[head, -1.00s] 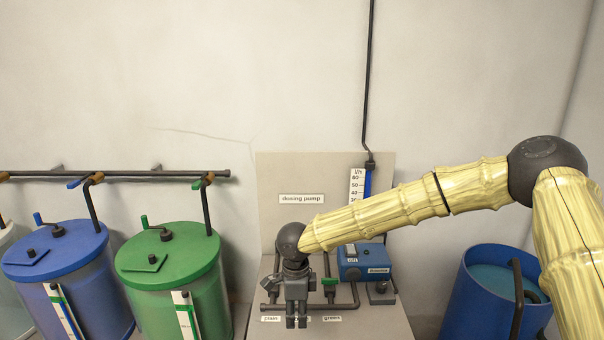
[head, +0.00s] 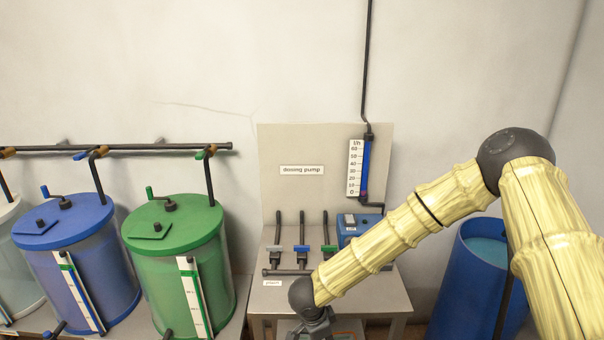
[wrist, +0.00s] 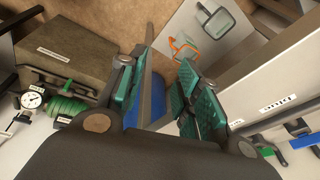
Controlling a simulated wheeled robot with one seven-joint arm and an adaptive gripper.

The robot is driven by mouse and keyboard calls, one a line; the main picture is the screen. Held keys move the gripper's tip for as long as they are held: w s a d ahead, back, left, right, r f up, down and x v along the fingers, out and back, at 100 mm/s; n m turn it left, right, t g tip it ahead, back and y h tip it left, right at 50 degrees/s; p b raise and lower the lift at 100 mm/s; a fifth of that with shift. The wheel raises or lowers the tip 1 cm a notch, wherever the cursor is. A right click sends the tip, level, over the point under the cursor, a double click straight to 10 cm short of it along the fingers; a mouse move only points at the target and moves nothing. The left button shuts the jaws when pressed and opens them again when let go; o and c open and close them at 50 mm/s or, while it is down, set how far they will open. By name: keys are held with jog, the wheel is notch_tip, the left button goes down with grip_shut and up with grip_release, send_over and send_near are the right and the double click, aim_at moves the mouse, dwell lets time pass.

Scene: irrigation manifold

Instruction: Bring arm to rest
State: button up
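My arm reaches down from the right in the head view, its wrist end in front of the dosing pump bench (head: 400,299). My gripper (head: 316,327) is at the bottom edge of that view, partly cut off, low at the bench front. In the wrist view my gripper (wrist: 160,88) shows two fingers with green pads standing apart. No held object can be made out between them. A blue surface shows behind the left finger; I cannot tell what it is.
Three valves with grey, blue and green handles (head: 329,249) stand on the bench beside a blue pump box (head: 352,227). Blue (head: 70,228) and green (head: 176,230) lidded tanks are left. A blue barrel (head: 465,275) is right. The wrist view shows a gauge (wrist: 32,100).

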jog(key=s+d+f+n+t+b, duration=0.1)
jog(key=s+d+f+n, duration=0.15)
jog(key=f, duration=0.35)
jog(key=s+d+f+n+b, duration=0.2)
jog(key=s+d+f, duration=0.15)
jog(key=f, duration=0.25)
jog(key=s+d+f+n+g+b, duration=0.1)
jog(key=s+d+f+n+b, duration=0.1)
jog(key=s, duration=0.7)
jog(key=s+d+f+n+g+y+b, duration=0.1)
jog(key=s+d+f+n, duration=0.3)
jog(key=s, duration=0.5)
jog(key=s+d+f+n+g+y+b, duration=0.1)
jog(key=s+d+f+n+b, duration=0.2)
jog(key=s, duration=0.7)
notch_tip(320, 180, down, 4)
jog(key=shift+d+r, duration=0.2)
jog(key=shift+d, duration=0.9)
jog(key=shift+w, duration=0.15)
